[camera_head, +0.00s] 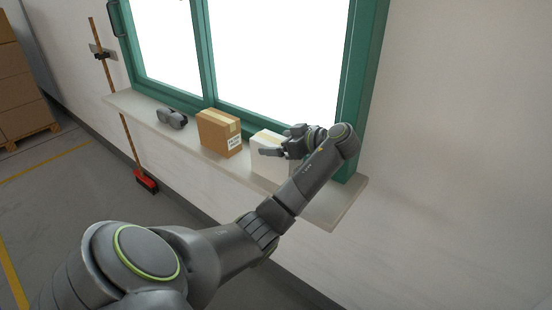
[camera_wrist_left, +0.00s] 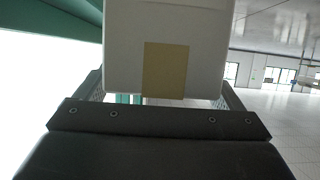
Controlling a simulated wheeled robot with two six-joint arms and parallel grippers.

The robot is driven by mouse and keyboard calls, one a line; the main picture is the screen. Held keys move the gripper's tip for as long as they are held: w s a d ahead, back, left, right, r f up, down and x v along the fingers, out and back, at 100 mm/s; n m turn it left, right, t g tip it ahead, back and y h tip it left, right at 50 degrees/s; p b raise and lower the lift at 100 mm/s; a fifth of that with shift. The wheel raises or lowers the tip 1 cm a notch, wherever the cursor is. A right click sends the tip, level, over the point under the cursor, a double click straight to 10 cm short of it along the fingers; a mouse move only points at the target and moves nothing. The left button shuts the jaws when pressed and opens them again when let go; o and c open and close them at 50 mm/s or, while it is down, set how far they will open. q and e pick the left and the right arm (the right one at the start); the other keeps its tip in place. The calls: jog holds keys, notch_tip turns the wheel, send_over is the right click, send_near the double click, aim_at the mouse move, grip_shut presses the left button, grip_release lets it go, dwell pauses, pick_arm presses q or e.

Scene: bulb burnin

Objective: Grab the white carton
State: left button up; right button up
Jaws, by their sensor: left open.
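The white carton (camera_head: 267,164) stands on the windowsill (camera_head: 319,207), to the right of a brown box. My left gripper (camera_head: 277,147) is at the carton's upper part and covers some of it in the head view. In the left wrist view the white carton (camera_wrist_left: 205,50) fills the upper middle, with a tan tape patch on it. The left jaws show at both sides of the carton, and I cannot tell whether they touch it. The left gripper is open. My right gripper is not in view.
A brown cardboard box (camera_head: 219,133) and a grey object (camera_head: 172,118) sit further left on the sill. The green window frame (camera_head: 359,80) rises behind the sill. The sill's right end is bare.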

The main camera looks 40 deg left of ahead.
pick_arm(q)
jog(key=c, duration=1.4)
jog(key=shift+c, duration=0.6)
jog(key=shift+w+r, duration=0.1)
jog(key=shift+r, duration=0.05)
